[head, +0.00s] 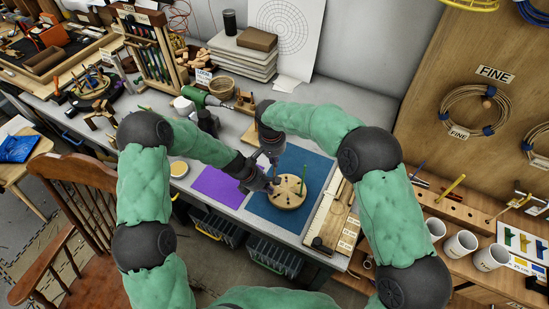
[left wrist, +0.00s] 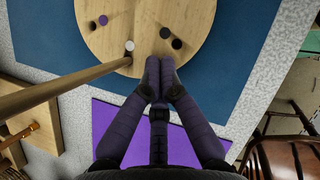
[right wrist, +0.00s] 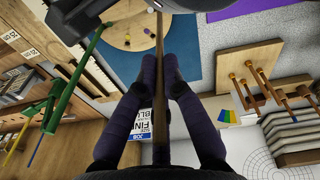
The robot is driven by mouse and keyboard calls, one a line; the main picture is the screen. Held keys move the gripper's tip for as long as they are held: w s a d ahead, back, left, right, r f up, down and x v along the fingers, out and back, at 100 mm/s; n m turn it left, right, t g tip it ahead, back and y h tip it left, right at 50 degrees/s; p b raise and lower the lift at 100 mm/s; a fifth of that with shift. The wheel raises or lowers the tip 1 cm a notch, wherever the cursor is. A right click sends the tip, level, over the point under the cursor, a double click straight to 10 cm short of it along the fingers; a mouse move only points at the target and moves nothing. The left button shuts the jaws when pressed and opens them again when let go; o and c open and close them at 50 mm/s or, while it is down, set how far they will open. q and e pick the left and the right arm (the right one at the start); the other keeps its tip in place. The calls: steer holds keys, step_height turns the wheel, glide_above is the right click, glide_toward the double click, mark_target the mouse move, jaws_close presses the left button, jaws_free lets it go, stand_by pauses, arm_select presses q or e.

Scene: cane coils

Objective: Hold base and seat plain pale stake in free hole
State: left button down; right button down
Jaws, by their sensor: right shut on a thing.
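The base (head: 291,200) is a round pale wooden disc with dark holes, lying on the blue mat. My right gripper (right wrist: 159,62) is shut on the plain pale stake (right wrist: 158,45). In the left wrist view the stake (left wrist: 70,82) reaches the base beside a white spot (left wrist: 129,45). I cannot tell whether its tip is in a hole.
The blue mat (head: 262,208) lies beside a purple mat (head: 222,188). A long wooden board (head: 328,218) is at the right. A green drill (head: 195,97) and small wooden stands (head: 245,102) are behind. A chair (head: 85,220) stands at the front left.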

arm_select(q)
steer(key=shift+s+f, duration=0.2)
arm_select(e)
steer(key=shift+f, duration=0.75)
steer(key=c, duration=1.3)
jaws_free()
steer(key=shift+s+a+r, duration=0.1)
steer(key=shift+s+r, duration=0.05)
steer(key=shift+r, duration=1.6)
steer(key=shift+s+a+r, duration=0.1)
steer(key=shift+s+r, duration=0.05)
steer(key=shift+r, duration=1.6)
arm_select(q)
steer(key=shift+r, duration=0.1)
